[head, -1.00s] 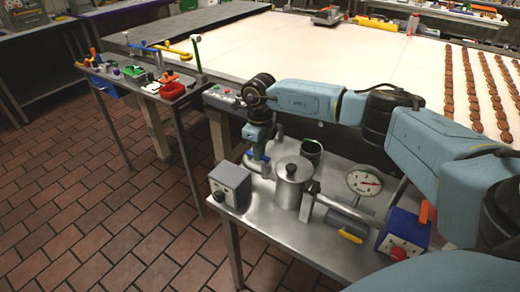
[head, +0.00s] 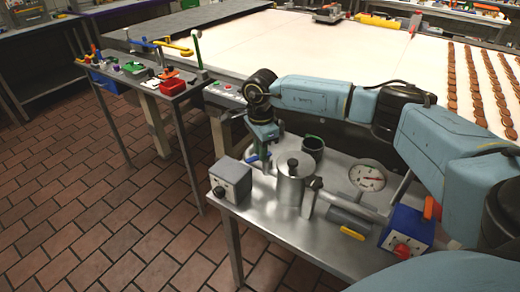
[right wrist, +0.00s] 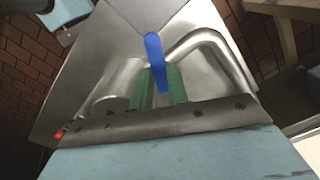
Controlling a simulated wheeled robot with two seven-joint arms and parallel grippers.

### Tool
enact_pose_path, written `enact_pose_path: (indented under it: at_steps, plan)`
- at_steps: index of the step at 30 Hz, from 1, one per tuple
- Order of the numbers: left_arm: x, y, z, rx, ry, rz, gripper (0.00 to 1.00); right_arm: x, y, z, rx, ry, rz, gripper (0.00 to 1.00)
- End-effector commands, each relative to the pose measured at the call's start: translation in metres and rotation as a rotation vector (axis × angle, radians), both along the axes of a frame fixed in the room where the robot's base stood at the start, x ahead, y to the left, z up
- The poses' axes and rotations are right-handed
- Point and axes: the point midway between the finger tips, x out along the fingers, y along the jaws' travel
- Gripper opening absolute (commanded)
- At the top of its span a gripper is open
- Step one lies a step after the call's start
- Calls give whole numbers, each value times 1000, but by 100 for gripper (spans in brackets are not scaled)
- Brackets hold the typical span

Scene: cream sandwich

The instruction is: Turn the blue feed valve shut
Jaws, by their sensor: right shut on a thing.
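The blue feed valve handle (right wrist: 154,52) stands between the green fingers of my right gripper (right wrist: 160,85) in the right wrist view. The gripper is shut on it. In the head view my right gripper (head: 265,160) reaches down at the back left of the steel bench, and a bit of the blue handle (head: 253,158) shows at its left side. Bent metal pipe (right wrist: 205,45) runs beside the handle in the right wrist view. The valve's body is mostly hidden. My left gripper is out of view.
A grey box with a knob (head: 230,182), a lidded steel pot (head: 293,183), a dark green cup (head: 313,146), a pressure gauge (head: 367,177), a yellow handle (head: 352,233) and a blue box with a red knob (head: 405,235) crowd the bench.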

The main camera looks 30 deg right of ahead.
Motion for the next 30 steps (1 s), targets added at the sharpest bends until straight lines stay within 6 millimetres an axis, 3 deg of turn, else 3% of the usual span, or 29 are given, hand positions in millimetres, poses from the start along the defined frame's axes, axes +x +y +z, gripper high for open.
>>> enact_pose_path:
  at_steps: [15,30]
  plan:
    - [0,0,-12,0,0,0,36,-9,0,1,2,-3,416,0]
    - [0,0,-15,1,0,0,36,-12,-2,1,1,-3,551,0]
